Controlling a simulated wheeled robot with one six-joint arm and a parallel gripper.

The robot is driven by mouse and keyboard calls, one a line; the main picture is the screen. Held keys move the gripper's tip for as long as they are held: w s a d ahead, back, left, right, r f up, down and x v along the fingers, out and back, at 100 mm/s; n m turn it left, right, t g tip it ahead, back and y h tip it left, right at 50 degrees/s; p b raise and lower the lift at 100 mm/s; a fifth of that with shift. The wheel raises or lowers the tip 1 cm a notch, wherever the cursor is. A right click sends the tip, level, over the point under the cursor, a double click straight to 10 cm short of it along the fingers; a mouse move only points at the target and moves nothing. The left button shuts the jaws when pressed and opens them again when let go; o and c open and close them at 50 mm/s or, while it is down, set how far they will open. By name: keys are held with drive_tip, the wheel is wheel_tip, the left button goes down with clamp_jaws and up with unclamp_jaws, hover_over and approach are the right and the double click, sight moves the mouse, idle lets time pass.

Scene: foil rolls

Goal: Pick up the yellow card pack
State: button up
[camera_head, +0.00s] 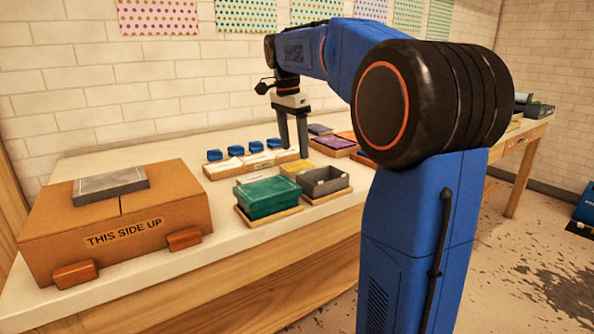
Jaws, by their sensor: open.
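A small flat yellow block (292,168), which looks like the yellow card pack, lies on the table between the long wooden tray and the grey open box. Its details are too small to read. My gripper (294,152) points down just behind and above it, with two dark fingers apart. The gripper appears empty. From this view I cannot tell how high the fingertips are above the table.
A long wooden tray (212,174) holds white pieces, with several blue items (235,150) behind it. A green box (268,198) and a grey open box (322,182) stand in front. A cardboard box (112,215) is at left. A purple item (333,142) lies right.

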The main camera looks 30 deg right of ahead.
sight(297, 166)
drive_tip(key=shift+d+f, duration=0.2)
drive_tip(key=shift+f, duration=1.2)
drive_tip(key=shift+d+f, duration=0.2)
drive_tip(key=shift+f, duration=1.2)
drive_tip(key=shift+c, duration=0.3)
drive_tip(key=c, duration=1.2)
drive_tip(key=shift+r, duration=0.15)
drive_tip(key=shift+c, duration=0.2)
wheel_tip(297, 166, up, 10)
